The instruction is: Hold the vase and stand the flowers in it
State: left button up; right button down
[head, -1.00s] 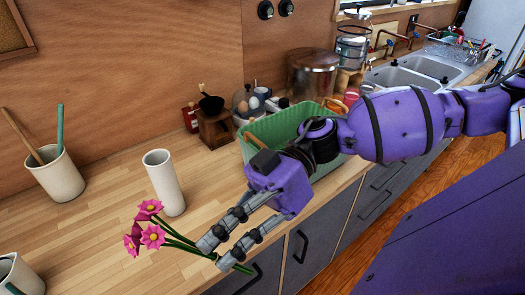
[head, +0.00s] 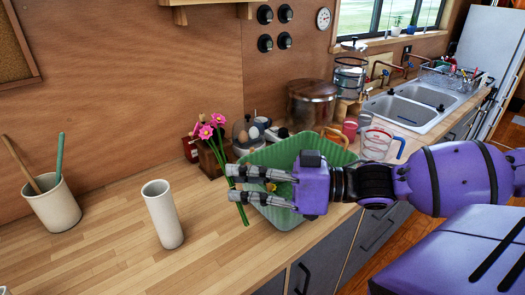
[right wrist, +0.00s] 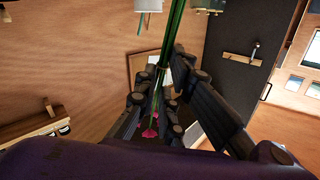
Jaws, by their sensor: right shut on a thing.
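The vase, a tall plain white cylinder (head: 162,215), stands upright on the wooden counter in the head view. My right gripper (head: 232,183) is to its right and higher in the picture, shut on the flower stems. The flowers (head: 210,128) have pink heads and green stems. They are roughly upright, heads up, with the stem ends (head: 243,218) below the fingers and apart from the vase. In the right wrist view the green stems (right wrist: 173,32) run between the fingers (right wrist: 163,75), with pink heads (right wrist: 150,131) beyond. My left gripper is not in view.
A white utensil pot (head: 52,205) stands left of the vase. A green dish tub (head: 300,150) is behind my right gripper, with a glass jug (head: 377,143) beyond. The counter (head: 110,255) around the vase is clear.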

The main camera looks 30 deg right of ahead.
jog(key=w+d+t+h, duration=0.1)
jog(key=w+d+t, duration=0.1)
jog(key=d, duration=0.1)
jog(key=w+d+m+t+h, duration=0.1)
jog(key=w+d+t, duration=0.1)
jog(key=w+d, duration=0.1)
jog(key=w+d+m+t+h, duration=0.1)
jog(key=w+d+t, duration=0.1)
jog(key=d, duration=0.1)
jog(key=shift+w+d+f, duration=0.15)
jog(key=shift+d+f, duration=0.05)
jog(key=shift+f, duration=0.2)
jog(key=shift+n+t+y, duration=0.3)
jog(key=shift+n, duration=0.1)
jog(key=shift+a, duration=0.1)
